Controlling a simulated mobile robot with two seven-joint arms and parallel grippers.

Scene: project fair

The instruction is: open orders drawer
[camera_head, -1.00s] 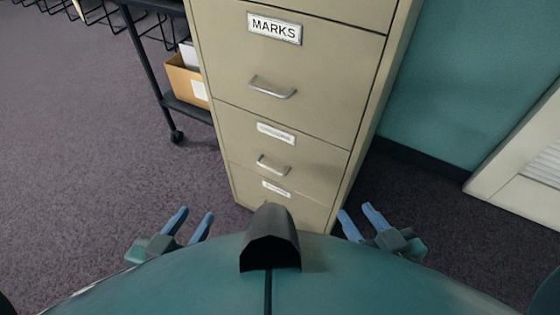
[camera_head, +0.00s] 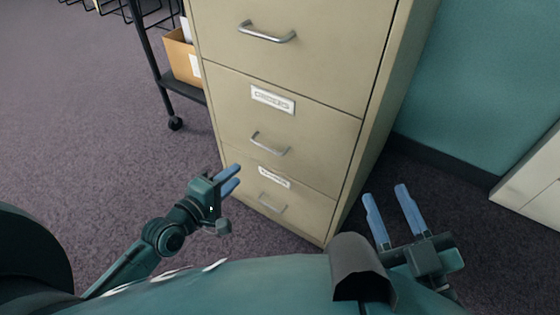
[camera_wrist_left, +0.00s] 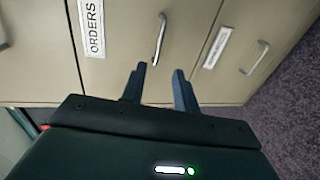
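The orders drawer (camera_head: 315,128) is shut in a beige filing cabinet. Its label (camera_wrist_left: 92,27) reads ORDERS in the left wrist view; the print is too small to read in the head view. Its metal bar handle (camera_head: 270,143) also shows in the left wrist view (camera_wrist_left: 160,38), just beyond the fingertips. My left gripper (camera_head: 238,175) is open and empty, left of and in front of the cabinet; it also shows in the left wrist view (camera_wrist_left: 159,70). Its fingers do not visibly hold the handle. My right gripper (camera_head: 385,192) is open and empty, right of the cabinet's lower front.
Another shut drawer is above, with its own handle (camera_head: 267,33), and a lower one below, with a handle (camera_head: 272,203). A black wheeled rack (camera_head: 155,75) with a cardboard box (camera_head: 181,60) stands left. A teal wall (camera_head: 480,80) is right. Carpet (camera_head: 90,130) is clear at left.

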